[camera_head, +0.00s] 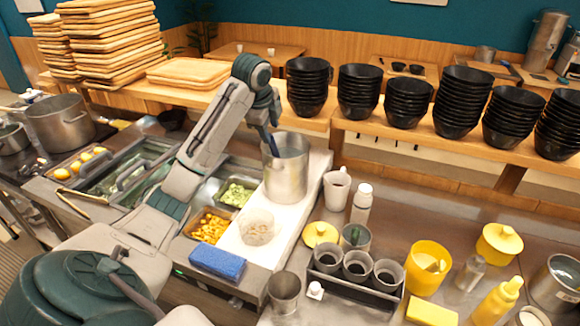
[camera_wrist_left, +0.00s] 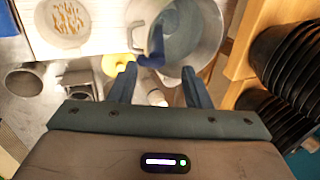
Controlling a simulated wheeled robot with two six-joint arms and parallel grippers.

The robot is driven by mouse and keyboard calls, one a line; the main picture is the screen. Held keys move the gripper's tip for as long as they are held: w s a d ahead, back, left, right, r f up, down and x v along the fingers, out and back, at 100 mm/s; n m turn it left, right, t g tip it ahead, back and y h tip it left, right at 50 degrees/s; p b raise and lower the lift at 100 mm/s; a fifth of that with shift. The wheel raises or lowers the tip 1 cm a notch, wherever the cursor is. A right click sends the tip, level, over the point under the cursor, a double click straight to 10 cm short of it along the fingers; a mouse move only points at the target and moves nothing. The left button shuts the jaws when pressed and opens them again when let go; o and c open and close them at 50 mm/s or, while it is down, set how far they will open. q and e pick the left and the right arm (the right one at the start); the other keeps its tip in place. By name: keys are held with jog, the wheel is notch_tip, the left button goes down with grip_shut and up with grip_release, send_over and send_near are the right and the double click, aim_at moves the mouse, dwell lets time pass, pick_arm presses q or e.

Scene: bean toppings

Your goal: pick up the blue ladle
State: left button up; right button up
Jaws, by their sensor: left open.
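The blue ladle (camera_wrist_left: 183,32) shows in the left wrist view, inside the tall metal pot (camera_wrist_left: 215,40); its curved handle end reaches over the rim. In the head view the pot (camera_head: 286,180) stands on the white board, and the ladle is mostly hidden by its wall and my arm. My left gripper (camera_head: 270,143) is over the pot's left rim. In the left wrist view its two blue fingers (camera_wrist_left: 158,84) are apart, with the ladle's handle end just ahead of the gap and nothing visibly gripped. My right gripper is not in view.
A clear bowl (camera_head: 257,227) and a blue sponge (camera_head: 217,263) lie in front of the pot. A white mug (camera_head: 336,189) and a bottle (camera_head: 362,203) stand to its right. Stacks of black bowls (camera_head: 358,92) line the shelf behind. Food trays (camera_head: 236,192) are to the left.

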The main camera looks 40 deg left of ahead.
aim_at(274, 154)
pick_arm(q)
jog(key=x, duration=0.2)
jog(key=shift+w+a+f+p, duration=0.1)
jog(key=shift+w+f+p, duration=0.05)
jog(key=shift+f+p, duration=0.25)
jog(key=shift+a+f, duration=0.1)
jog(key=shift+f, duration=0.1)
jog(key=shift+s+f, duration=0.1)
jog(key=shift+s, duration=0.1)
jog(key=shift+w+f+p, duration=0.1)
jog(key=shift+f+p, duration=0.15)
jog(key=shift+p, duration=0.35)
jog(key=p+x, duration=0.2)
jog(key=x, duration=0.2)
jog(key=shift+w+f+p, duration=0.25)
jog(key=shift+p, duration=0.05)
jog(key=shift+f, duration=0.15)
jog(key=shift+s, duration=0.1)
grip_shut()
